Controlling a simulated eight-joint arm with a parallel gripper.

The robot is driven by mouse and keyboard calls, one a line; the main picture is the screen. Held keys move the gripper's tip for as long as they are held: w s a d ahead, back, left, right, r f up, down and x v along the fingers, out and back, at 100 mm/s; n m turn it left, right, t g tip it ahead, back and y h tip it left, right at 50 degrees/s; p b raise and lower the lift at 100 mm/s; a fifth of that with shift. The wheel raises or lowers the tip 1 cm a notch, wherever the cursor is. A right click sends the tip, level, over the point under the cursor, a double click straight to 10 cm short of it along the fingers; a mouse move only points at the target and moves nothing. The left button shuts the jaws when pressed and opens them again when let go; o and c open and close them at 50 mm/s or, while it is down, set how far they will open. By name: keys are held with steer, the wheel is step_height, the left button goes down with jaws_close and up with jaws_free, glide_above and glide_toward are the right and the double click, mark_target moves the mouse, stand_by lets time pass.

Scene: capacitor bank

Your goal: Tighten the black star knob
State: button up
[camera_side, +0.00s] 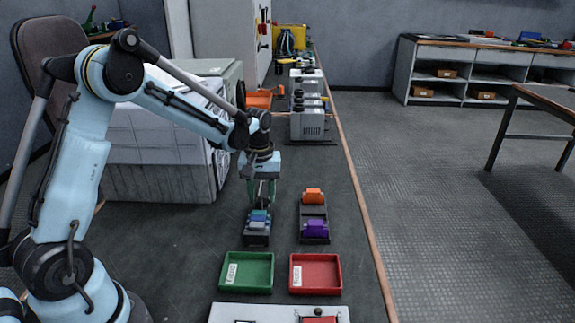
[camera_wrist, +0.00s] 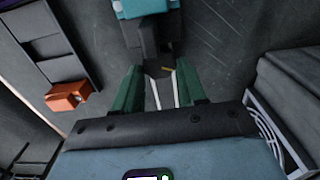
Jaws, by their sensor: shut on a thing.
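My gripper (camera_side: 262,199) points down at the back end of a dark rack (camera_side: 257,240) that carries teal and blue blocks (camera_side: 258,221). In the wrist view, the green fingers of my gripper (camera_wrist: 160,80) are on either side of a dark piece (camera_wrist: 158,66), which has a small tan mark. A teal block (camera_wrist: 145,8) shows just beyond it. I cannot make out a star shape on the dark piece. Small black knobs (camera_side: 298,94) top the grey boxes farther back, but their shape is too small to tell.
Beside my gripper stands a second rack (camera_side: 314,212) with an orange block (camera_side: 313,196) and a purple block (camera_side: 315,228). A green tray (camera_side: 247,272) and a red tray (camera_side: 316,273) lie in front. A pale panel (camera_side: 225,313) is at the near edge.

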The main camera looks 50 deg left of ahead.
stand_by(0.3)
steer(key=shift+m, duration=1.5)
steer(key=shift+w+d+m, duration=0.1)
steer(key=shift+d+m, duration=0.05)
steer(key=shift+m, duration=1.25)
steer(key=o, duration=1)
steer(key=shift+c, duration=0.2)
steer(key=shift+r, duration=0.1)
steer(key=shift+r, duration=3.45)
steer(key=shift+c, duration=0.2)
